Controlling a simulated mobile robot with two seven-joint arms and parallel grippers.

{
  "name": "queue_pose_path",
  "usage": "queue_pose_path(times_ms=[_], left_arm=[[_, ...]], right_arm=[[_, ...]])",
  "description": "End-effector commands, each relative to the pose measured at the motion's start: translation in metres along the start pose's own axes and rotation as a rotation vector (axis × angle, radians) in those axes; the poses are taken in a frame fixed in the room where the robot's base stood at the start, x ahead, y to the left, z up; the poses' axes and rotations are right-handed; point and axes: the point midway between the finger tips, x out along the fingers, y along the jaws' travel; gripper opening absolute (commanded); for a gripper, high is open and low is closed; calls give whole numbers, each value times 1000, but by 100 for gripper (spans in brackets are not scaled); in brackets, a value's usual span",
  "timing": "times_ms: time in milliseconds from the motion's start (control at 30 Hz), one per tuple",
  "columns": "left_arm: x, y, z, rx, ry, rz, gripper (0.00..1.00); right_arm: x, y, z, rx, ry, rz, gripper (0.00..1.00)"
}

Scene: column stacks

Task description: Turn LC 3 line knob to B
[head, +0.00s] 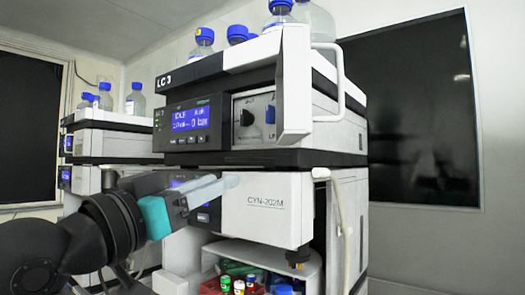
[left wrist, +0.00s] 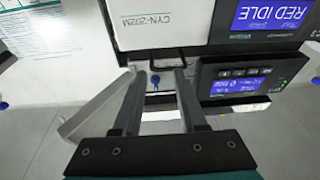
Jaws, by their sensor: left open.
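The stack labelled LC 3 (head: 165,80) stands in the middle of the head view. Its upper module has a lit blue display and a light panel with a black round knob (head: 247,117) and a small blue part (head: 270,115) beside it. I cannot read any A or B marking there. My left gripper (head: 226,184) is open and empty, below and left of that panel, in front of the CYN-202M module (head: 265,215). In the left wrist view, its two fingers (left wrist: 157,76) stand apart with a small blue piece (left wrist: 155,83) visible between them. My right gripper is not in view.
A white flap (head: 293,85) stands open at the upper module's right side. A white handle (head: 340,90) is beside it. Blue-capped bottles (head: 203,42) stand on top. A tray of coloured vials (head: 238,285) sits below. Another stack (head: 105,145) stands to the left.

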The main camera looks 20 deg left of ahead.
Motion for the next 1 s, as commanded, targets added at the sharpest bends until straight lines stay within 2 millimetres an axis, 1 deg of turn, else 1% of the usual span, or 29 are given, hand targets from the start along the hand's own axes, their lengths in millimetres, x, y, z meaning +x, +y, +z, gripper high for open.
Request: queue_pose_path(times_ms=[33,100,200,233,333,467,667,1000], left_arm=[[-5,3,-22,8,52,13,41],[-11,6,-41,14,99,29,41],[-17,9,-58,21,140,43,41],[-18,10,-61,22,147,46,41],[-18,11,-66,23,157,51,41],[-11,11,-68,21,153,51,41],[9,12,-72,18,151,50,41],[22,14,-73,21,151,56,41]], right_arm=[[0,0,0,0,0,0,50],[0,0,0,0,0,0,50],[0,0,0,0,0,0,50],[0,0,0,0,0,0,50],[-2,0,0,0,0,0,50],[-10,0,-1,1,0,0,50],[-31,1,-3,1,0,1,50],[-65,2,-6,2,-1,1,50]])
